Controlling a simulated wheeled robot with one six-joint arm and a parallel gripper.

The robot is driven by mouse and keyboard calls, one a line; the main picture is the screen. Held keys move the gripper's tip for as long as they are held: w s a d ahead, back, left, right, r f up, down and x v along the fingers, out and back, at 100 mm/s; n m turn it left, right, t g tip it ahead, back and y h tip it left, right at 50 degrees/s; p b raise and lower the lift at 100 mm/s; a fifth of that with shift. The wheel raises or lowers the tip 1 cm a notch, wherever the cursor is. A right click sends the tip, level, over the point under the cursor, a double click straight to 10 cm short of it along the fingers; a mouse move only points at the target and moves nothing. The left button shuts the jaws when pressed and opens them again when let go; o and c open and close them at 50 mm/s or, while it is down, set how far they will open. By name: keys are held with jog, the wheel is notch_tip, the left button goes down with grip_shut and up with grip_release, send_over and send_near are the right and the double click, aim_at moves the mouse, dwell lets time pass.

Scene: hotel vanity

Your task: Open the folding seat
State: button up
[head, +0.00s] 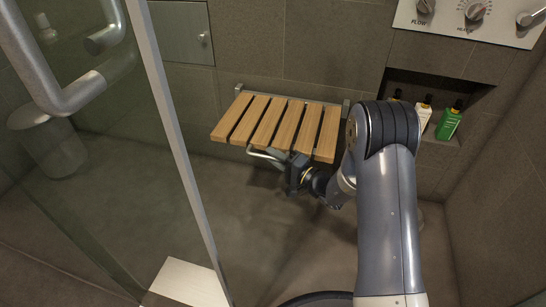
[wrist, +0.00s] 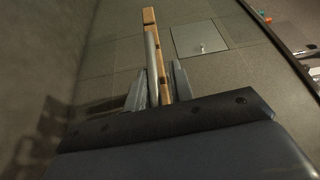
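The folding seat (head: 272,125) has light wooden slats on a metal frame and is fixed to the tiled back wall. It lies folded down, about level, in the head view. A bent metal bar (head: 262,156) shows below its front edge. My gripper (head: 296,161) is at the seat's front edge, just under the slats, and partly hidden by them. In the wrist view, my gripper's two fingers (wrist: 154,88) stand apart, with the grey bar (wrist: 152,62) and the wooden edge of the seat (wrist: 157,50) between them. Contact with either is unclear.
A glass door with a metal handle (head: 62,95) stands at the left. A wall niche (head: 400,86) at the right holds several bottles, one of them green (head: 449,121). Shower controls (head: 474,12) are above it. The floor (head: 285,245) below the seat looks clear.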

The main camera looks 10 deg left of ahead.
jog(key=p+v, duration=0.2)
jog(key=v, duration=0.8)
jog(key=shift+s+d+p, duration=0.25)
jog(key=shift+d+p, duration=0.1)
jog(key=shift+p, duration=0.05)
jog(key=shift+s+r, duration=0.1)
